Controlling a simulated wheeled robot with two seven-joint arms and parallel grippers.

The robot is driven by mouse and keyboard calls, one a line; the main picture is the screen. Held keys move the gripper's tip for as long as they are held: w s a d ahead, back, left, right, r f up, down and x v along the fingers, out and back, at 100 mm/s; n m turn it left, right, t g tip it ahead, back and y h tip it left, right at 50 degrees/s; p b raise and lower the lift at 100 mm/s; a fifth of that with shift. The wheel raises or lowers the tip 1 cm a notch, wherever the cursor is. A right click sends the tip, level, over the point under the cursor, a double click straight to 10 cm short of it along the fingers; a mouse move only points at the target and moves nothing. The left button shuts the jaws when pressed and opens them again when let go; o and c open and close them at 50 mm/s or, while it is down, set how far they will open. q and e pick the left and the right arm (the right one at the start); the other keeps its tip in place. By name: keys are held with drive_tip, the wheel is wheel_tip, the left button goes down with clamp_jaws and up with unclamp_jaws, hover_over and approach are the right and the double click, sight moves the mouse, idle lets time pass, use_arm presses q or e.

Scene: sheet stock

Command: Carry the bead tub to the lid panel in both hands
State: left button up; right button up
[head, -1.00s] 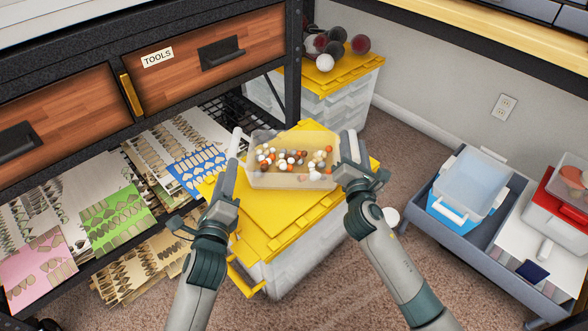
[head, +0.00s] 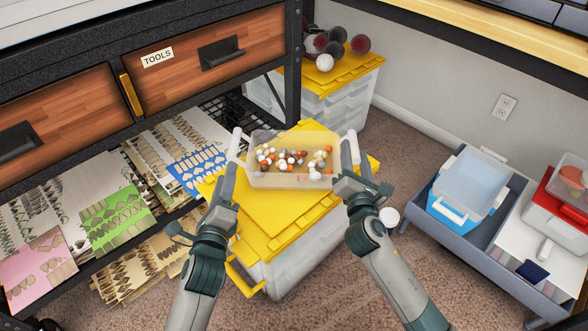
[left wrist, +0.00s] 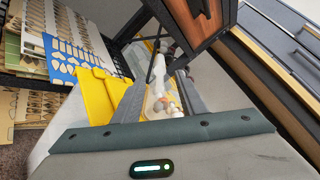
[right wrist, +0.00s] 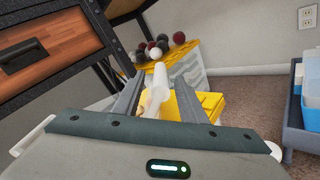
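The bead tub (head: 292,182), clear with orange, white and brown beads, sits upright on the yellow lid panel (head: 272,220) of a clear bin. It has a white handle at each side. My left gripper (head: 231,172) is at the left handle; in the left wrist view its fingers stand apart, with the white handle (left wrist: 158,68) between or just beyond them. My right gripper (head: 346,166) is at the right handle; in the right wrist view its fingers are spread, with gaps beside the white handle (right wrist: 157,92). Both look open. The tub's underside is hidden.
A shelf with patterned sheets (head: 115,218) stands at the left, under wooden drawers (head: 205,55). A second yellow-lidded bin (head: 340,75) holds dark and white balls behind. A grey cart (head: 480,248) with a blue box stands at the right. Carpet lies between.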

drive_tip(key=s, duration=0.8)
drive_tip(key=shift+a, duration=0.2)
use_arm(q)
drive_tip(key=shift+o, duration=0.6)
use_arm(e)
drive_tip(key=shift+s, duration=0.1)
use_arm(q)
drive_tip(key=o, duration=0.7)
drive_tip(key=shift+c, duration=0.2)
drive_tip(key=shift+f, duration=0.4)
drive_tip(key=shift+s, duration=0.2)
use_arm(e)
drive_tip(key=shift+r, duration=0.15)
use_arm(q)
drive_tip(key=shift+s+a+p, duration=0.1)
drive_tip(key=shift+s+p, duration=0.65)
drive_tip(key=shift+s, duration=1.5)
drive_tip(key=shift+s+a+p, duration=0.1)
drive_tip(key=shift+s+p, duration=0.25)
drive_tip(key=shift+s, duration=2.2)
use_arm(e)
drive_tip(key=shift+r, duration=0.9)
